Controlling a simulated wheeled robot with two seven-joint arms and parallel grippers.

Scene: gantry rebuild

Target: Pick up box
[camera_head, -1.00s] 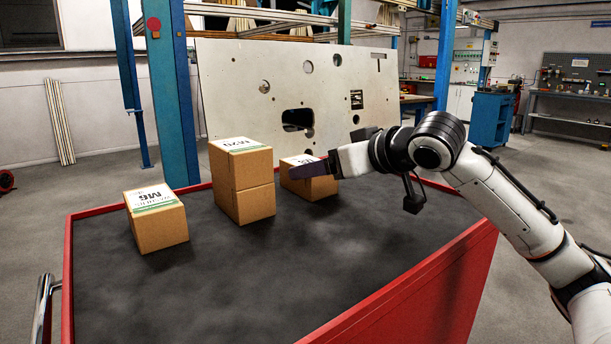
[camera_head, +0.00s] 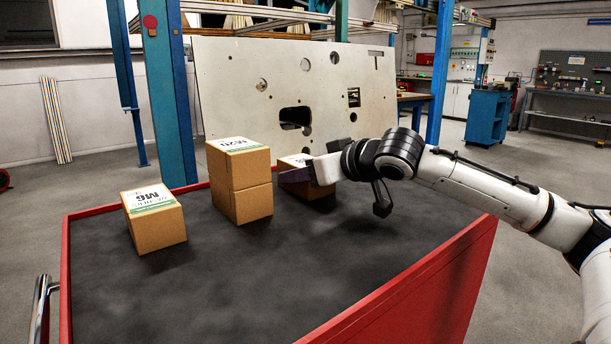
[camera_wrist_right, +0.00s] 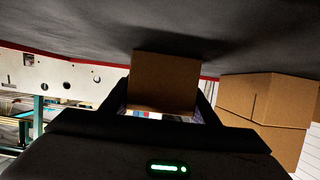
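A small cardboard box (camera_head: 322,190) with a white label on top stands at the back right of the dark cart top. My right gripper (camera_head: 308,172) is at this box and partly covers it in the head view. In the right wrist view the box (camera_wrist_right: 165,80) stands between the two fingers of the gripper (camera_wrist_right: 163,100), which are spread at its sides. I see no clear grip on it. A taller pair of stacked boxes (camera_head: 240,188) stands in the middle, and a box labelled M6 (camera_head: 158,228) at the left. My left gripper is not in view.
The red-rimmed cart (camera_head: 410,300) has free room on its dark top (camera_head: 250,285) in front of the boxes. The stacked boxes (camera_wrist_right: 265,105) are close beside my right gripper. A large white panel with holes (camera_head: 300,90) stands behind the cart.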

